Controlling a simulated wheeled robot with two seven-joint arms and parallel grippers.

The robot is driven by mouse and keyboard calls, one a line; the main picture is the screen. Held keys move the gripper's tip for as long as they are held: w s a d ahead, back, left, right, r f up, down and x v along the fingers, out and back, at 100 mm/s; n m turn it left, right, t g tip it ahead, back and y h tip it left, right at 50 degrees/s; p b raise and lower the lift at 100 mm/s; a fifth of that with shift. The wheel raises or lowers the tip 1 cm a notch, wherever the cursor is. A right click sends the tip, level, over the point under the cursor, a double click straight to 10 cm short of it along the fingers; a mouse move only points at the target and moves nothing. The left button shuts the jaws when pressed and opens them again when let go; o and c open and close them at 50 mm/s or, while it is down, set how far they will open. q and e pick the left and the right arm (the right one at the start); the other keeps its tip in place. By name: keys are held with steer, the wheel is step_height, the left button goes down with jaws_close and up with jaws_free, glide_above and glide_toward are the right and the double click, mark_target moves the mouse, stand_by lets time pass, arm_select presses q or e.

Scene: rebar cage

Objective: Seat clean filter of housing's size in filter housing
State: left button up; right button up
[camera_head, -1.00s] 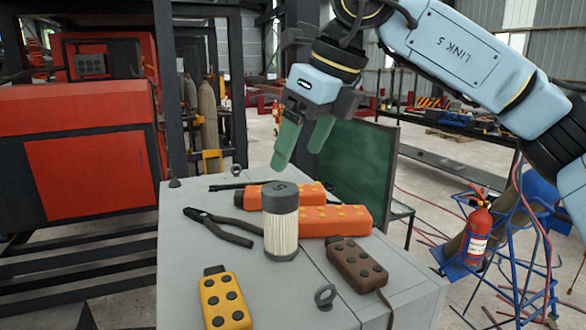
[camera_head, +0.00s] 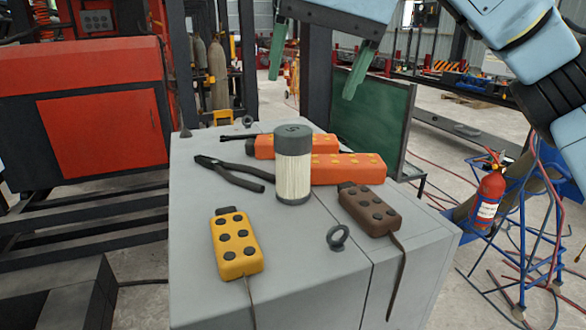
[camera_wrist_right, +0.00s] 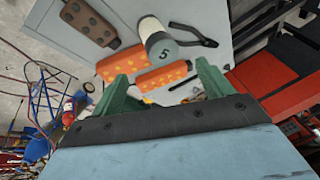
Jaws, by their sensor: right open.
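A filter (camera_head: 293,178) with pale pleats and dark grey end caps stands upright on a grey cabinet top (camera_head: 300,270). Its top cap bears a number, which reads 5 in the right wrist view (camera_wrist_right: 163,50). My right gripper (camera_head: 318,68) is open and empty, above and beyond the filter, its green fingers pointing down and spread apart. In the right wrist view its fingers (camera_wrist_right: 160,76) frame the orange boxes, with the filter past them. I see no filter housing. My left gripper is not in view.
Around the filter lie black pliers (camera_head: 233,174), orange boxes with yellow buttons (camera_head: 348,169), a yellow pendant (camera_head: 236,247) and a brown pendant (camera_head: 370,212). A green panel (camera_head: 372,120) rises behind. A fire extinguisher (camera_head: 487,197) is at right.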

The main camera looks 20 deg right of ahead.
mark_target(296, 131)
steer(key=w+f+n, duration=0.1)
steer(key=f+n, duration=0.3)
steer(key=f, duration=0.1)
steer(key=w+a+f+n, duration=0.1)
steer(key=f+n, duration=0.1)
steer(key=shift+w+f+n+b, duration=0.2)
steer(key=shift+w+n+b, duration=0.15)
steer(key=shift+n+b, duration=0.05)
steer(key=x, duration=0.5)
steer(key=shift+w+d, duration=0.1)
steer(key=shift+w, duration=0.2)
steer(key=shift+r, duration=0.1)
steer(key=c, duration=1.2)
steer(key=shift+c, duration=0.5)
steer(key=shift+r, duration=0.15)
